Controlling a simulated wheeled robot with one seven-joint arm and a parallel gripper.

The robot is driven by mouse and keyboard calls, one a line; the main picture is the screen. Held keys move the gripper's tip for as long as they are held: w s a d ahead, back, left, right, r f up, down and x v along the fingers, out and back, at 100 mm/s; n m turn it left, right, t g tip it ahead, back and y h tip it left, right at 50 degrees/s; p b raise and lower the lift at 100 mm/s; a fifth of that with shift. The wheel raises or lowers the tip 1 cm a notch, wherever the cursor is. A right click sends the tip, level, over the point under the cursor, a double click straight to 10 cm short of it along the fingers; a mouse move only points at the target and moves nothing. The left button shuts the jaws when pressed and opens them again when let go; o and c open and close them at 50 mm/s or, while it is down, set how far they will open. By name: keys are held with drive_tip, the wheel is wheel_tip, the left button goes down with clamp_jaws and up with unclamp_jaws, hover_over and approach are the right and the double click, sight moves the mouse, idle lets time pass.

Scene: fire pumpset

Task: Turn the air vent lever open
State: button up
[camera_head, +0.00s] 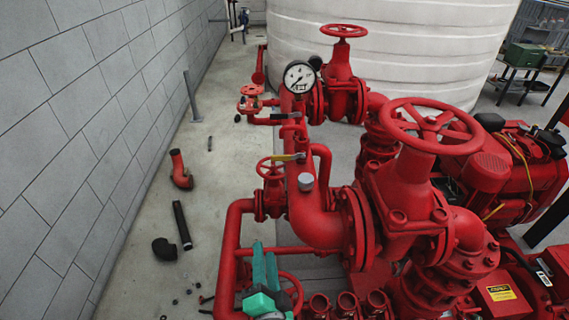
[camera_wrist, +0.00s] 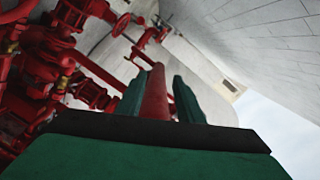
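A small yellow lever (camera_head: 284,157) sits on the red pipework just above a round silver fitting (camera_head: 306,182). A dark lever (camera_head: 285,115) sits higher, below the pressure gauge. I cannot tell from labels which one is the air vent lever. My gripper (camera_head: 265,249) is low in the head view, below and left of the yellow lever and apart from it. Its two teal fingers are parted. In the wrist view, my gripper (camera_wrist: 160,88) shows a red pipe (camera_wrist: 154,95) in the gap between its fingers; contact cannot be told. Neither lever is clear there.
Red handwheels (camera_head: 430,125) and thick pipes crowd the right side. A small red handwheel valve (camera_head: 271,170) stands left of the yellow lever. A block wall (camera_head: 70,120) bounds the left. Loose pipe pieces (camera_head: 181,225) lie on the otherwise fairly clear floor strip.

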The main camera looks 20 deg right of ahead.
sight(282, 158)
drive_tip(key=w+d+r+m+h, duration=0.1)
drive_tip(key=w+d+r+m, duration=0.25)
drive_tip(key=r, duration=0.45)
drive_tip(key=w+d+r+m+h, duration=0.1)
drive_tip(key=w+d+r+m, duration=0.25)
drive_tip(key=r, duration=0.35)
drive_tip(key=shift+t, duration=0.4)
drive_tip(key=x, duration=1.1)
drive_tip(key=shift+w+d+r, duration=0.15)
drive_tip(key=shift+w+d, duration=0.05)
drive_tip(key=shift+d, duration=0.05)
clamp_jaws()
